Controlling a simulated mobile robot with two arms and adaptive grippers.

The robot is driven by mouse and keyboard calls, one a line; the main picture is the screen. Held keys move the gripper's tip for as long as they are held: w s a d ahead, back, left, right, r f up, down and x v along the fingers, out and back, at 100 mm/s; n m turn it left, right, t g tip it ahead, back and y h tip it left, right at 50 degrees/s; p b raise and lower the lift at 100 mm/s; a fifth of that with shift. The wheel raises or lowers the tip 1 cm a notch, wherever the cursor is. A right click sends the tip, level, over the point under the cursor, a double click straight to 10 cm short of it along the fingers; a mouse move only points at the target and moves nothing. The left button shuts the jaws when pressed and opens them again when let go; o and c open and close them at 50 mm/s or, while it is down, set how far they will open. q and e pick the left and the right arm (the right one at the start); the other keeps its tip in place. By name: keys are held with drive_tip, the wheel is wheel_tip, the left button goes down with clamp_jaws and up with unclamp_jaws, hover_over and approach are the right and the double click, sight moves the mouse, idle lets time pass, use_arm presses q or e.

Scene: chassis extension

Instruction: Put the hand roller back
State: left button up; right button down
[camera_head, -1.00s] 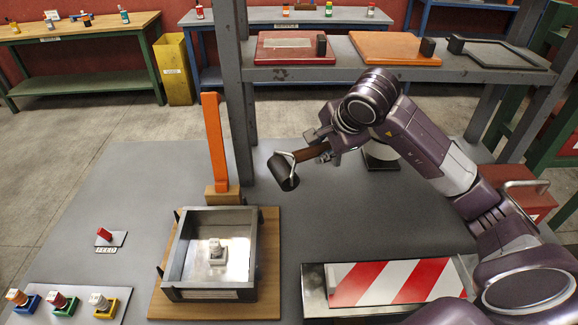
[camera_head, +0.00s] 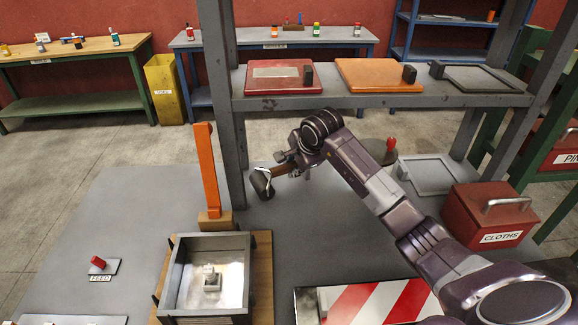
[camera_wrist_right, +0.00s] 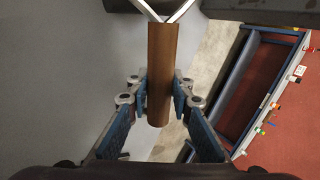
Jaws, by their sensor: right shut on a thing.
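The hand roller shows a dark cylinder (camera_head: 262,183) and a brown wooden handle. My right gripper (camera_head: 287,168) is shut on the handle, near the shelf post and above the grey table. In the right wrist view the handle (camera_wrist_right: 160,75) stands between the blue finger pads of the gripper (camera_wrist_right: 160,95), with the metal fork at the top edge. The roller hangs at the left end of the arm, apart from the table as far as I can tell. My left gripper is not in view.
A grey shelf (camera_head: 390,98) with red, orange and dark framed panels is above my arm. A metal tray (camera_head: 175,275) and an upright orange bar (camera_head: 206,170) stand left. A red box marked CLOTHS (camera_head: 487,220) and a striped panel (camera_head: 380,303) are right and front.

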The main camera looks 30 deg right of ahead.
sight(292, 163)
drive_tip(key=shift+w+f, duration=0.9)
drive_tip(key=shift+w, duration=0.3)
drive_tip(key=shift+s+d, duration=0.1)
drive_tip(key=c, duration=1.7)
unclamp_jaws()
drive_tip(key=shift+f, duration=0.15)
drive_tip(key=shift+r+p, duration=0.3)
drive_tip(key=shift+p, duration=0.05)
drive_tip(key=shift+s+r+b, duration=0.25)
drive_tip(key=shift+r+b, duration=0.05)
drive_tip(key=b+v, duration=0.1)
drive_tip(key=v, duration=0.5)
drive_tip(key=shift+s+r, duration=0.15)
drive_tip(key=shift+s, duration=0.05)
